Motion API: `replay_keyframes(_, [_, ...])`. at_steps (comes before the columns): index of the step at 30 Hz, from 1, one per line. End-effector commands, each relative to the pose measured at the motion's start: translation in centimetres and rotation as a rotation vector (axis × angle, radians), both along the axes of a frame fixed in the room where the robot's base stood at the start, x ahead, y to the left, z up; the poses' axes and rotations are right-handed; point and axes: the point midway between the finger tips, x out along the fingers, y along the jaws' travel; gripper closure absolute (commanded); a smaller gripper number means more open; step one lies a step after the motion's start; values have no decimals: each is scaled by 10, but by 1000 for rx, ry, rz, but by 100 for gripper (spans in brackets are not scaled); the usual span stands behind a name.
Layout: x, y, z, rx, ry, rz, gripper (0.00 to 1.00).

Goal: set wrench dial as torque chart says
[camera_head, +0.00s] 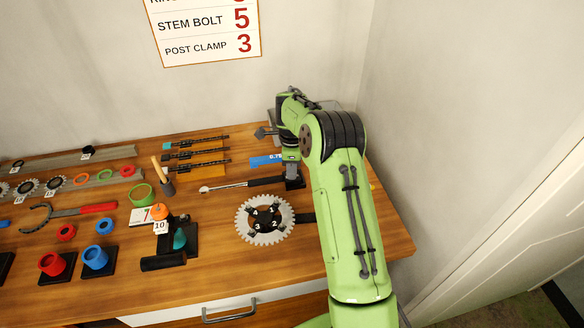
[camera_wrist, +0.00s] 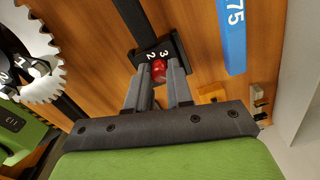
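The torque chart (camera_head: 203,32) on the wall reads STEM BOLT 5 and POST CLAMP 3; its top row is cut off. The wrench (camera_head: 245,184) lies on the bench, silver head to the left, black handle to the right. The handle ends in a black dial block (camera_head: 294,181). In the wrist view the dial block (camera_wrist: 146,56) shows the numbers 3 and 2 beside a red knob (camera_wrist: 159,71). My gripper (camera_wrist: 159,67) has a finger on either side of the knob, which fills the gap between the tips. The rest of the dial face is hidden.
A toothed chainring (camera_head: 246,231) lies left of my arm and below the wrench. A blue bar (camera_head: 262,161) marked with a number lies just behind the handle. A black stand (camera_head: 172,250) with a 10 tag and several coloured cups are further left.

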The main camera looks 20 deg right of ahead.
Motion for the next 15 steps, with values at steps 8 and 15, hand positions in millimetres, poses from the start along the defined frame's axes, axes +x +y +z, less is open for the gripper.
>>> replay_keyframes(8, [0,0,0,0,-1,7,100])
replay_keyframes(15, [0,0,1,-1,-1,84,100])
